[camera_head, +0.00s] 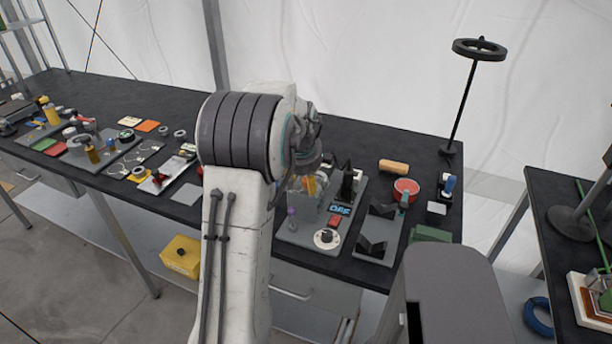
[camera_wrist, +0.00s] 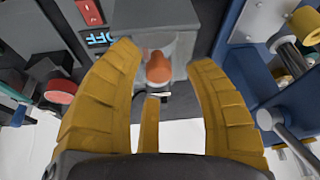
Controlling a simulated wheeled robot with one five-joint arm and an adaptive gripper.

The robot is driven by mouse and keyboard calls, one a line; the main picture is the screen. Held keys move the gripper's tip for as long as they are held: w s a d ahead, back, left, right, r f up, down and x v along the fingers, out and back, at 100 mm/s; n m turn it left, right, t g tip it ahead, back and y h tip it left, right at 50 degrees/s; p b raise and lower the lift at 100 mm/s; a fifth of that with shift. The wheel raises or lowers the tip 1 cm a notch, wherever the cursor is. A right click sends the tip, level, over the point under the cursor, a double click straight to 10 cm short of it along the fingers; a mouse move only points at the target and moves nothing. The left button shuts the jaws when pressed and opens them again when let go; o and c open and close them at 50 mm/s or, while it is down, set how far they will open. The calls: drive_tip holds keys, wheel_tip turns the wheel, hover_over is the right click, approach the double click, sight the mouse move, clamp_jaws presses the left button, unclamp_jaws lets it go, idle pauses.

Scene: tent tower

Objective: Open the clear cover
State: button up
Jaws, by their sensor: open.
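In the wrist view, an orange-red rounded knob (camera_wrist: 158,68) sits at the edge of a grey box (camera_wrist: 150,18). A pale, see-through patch around and above the knob looks like the clear cover (camera_wrist: 178,45); its edges are hard to make out. My gripper (camera_wrist: 164,57) has its yellow fingers spread on both sides of the knob and cover, with a third finger below. I cannot tell whether any finger touches the cover. In the head view, the box (camera_head: 305,203) stands on a grey panel, and my arm partly hides the gripper (camera_head: 309,186).
Beside the box are a blue OFF display (camera_head: 340,210), a red switch (camera_head: 334,221) and a white dial (camera_head: 326,238). Black V-blocks (camera_head: 377,230), an orange cylinder (camera_head: 393,166) and a red round tin (camera_head: 406,187) lie to the right. A tall black stand (camera_head: 465,100) rises behind.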

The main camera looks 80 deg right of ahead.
drive_tip(key=shift+o, duration=0.3)
drive_tip(key=shift+d+f, duration=0.1)
drive_tip(key=shift+f, duration=0.15)
clamp_jaws()
idle(0.4)
